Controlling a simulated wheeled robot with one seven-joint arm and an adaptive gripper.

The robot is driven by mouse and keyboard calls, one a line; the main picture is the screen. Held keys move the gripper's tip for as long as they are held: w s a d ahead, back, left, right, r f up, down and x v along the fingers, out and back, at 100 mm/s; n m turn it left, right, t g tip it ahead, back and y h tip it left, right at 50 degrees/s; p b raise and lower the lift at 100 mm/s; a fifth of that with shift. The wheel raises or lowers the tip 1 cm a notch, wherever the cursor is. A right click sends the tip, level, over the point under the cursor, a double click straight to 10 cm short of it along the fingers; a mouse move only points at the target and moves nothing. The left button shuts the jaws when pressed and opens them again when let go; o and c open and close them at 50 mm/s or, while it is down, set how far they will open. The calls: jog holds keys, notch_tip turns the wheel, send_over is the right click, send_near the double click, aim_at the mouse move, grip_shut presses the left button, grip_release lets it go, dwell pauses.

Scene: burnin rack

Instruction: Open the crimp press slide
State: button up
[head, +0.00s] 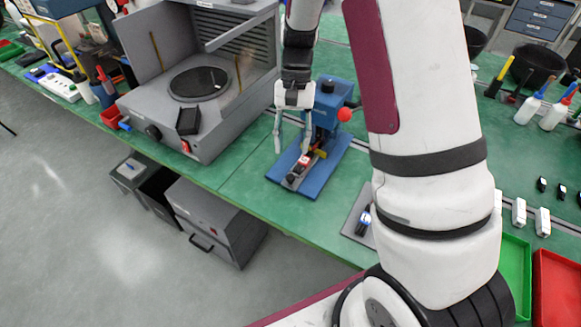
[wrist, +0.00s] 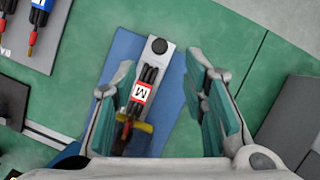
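The crimp press (head: 333,95) is a blue body with a red ball knob, standing on a blue base plate (head: 325,178) on the green bench. Its grey slide (head: 292,181) sticks out toward the front edge. In the wrist view the slide (wrist: 171,72) ends in a round black knob (wrist: 159,46). Black leads and a red-and-white piece marked "M" (wrist: 139,93) lie on it, by a yellow part (wrist: 134,122). My gripper (head: 291,150) is open and empty above the slide. In the wrist view its fingers (wrist: 162,90) stand either side of the slide, apart from it.
A grey cabinet-like machine (head: 190,120) with a round dark plate stands left of the press. A grey mat (head: 357,212) with a blue-and-black item lies to the right, partly behind my arm. Green (head: 515,270) and red (head: 555,285) trays are at far right. Bare bench lies around the base plate.

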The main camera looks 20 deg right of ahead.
aim_at(291, 175)
jog(key=x, duration=0.7)
jog(key=shift+f, duration=0.25)
grip_shut()
